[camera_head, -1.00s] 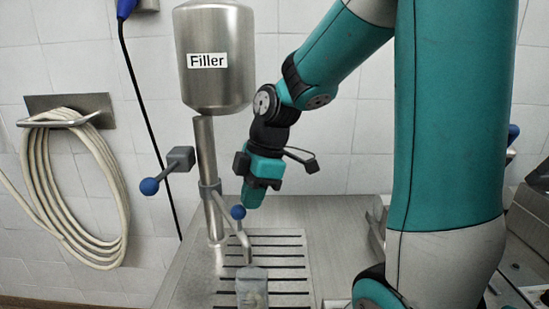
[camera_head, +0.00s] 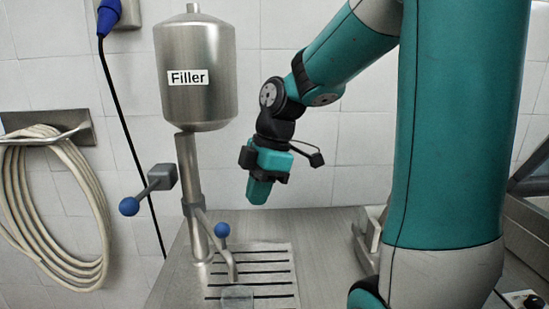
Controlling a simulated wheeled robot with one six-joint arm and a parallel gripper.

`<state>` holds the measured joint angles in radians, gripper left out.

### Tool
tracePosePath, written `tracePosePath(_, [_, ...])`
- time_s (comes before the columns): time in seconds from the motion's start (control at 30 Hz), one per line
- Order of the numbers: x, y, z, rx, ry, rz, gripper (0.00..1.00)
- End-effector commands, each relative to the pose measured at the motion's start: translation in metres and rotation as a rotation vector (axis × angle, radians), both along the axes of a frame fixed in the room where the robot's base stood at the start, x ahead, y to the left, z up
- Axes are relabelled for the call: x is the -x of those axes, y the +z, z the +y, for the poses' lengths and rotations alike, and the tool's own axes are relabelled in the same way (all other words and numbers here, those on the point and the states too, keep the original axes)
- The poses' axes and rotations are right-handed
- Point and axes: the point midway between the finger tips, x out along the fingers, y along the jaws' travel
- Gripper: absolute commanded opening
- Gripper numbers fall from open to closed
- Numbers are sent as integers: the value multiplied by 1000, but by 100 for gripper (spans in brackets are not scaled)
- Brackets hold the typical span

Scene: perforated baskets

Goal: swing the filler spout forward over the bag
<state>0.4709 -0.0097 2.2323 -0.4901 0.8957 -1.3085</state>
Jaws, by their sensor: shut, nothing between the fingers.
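The steel filler tank (camera_head: 197,100), labelled "Filler", stands on a slanting column (camera_head: 194,165). A bent metal spout (camera_head: 226,258) with a blue knob (camera_head: 222,230) reaches from the column's collar toward the right front. Its end points down and shows just above a clear bag (camera_head: 237,296) in the picture; whether it is right over the bag I cannot tell. The bag is cut off by the lower edge. My gripper (camera_head: 259,195) is shut and empty, pointing down, above and right of the knob and apart from it.
A second lever with a blue ball (camera_head: 129,206) sticks out left of the column. A slotted drain grate (camera_head: 270,268) lies in the steel counter (camera_head: 325,235). A coiled hose (camera_head: 75,200) and a blue plug (camera_head: 107,15) are on the tiled wall. Bare counter lies right of the grate.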

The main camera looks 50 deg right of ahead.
Motion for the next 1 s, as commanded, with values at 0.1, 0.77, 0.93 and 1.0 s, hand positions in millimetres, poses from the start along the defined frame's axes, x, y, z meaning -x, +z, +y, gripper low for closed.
tracePosePath(0.1, [3, 26, -8, 3, -4, -5, 0])
tracePosePath(0.77, [9, 66, -19, 1, -1, 1, 0])
tracePosePath(0.93, [9, 66, -19, 1, -1, 1, 0])
tracePosePath(1.0, [9, 66, -19, 1, -1, 1, 0])
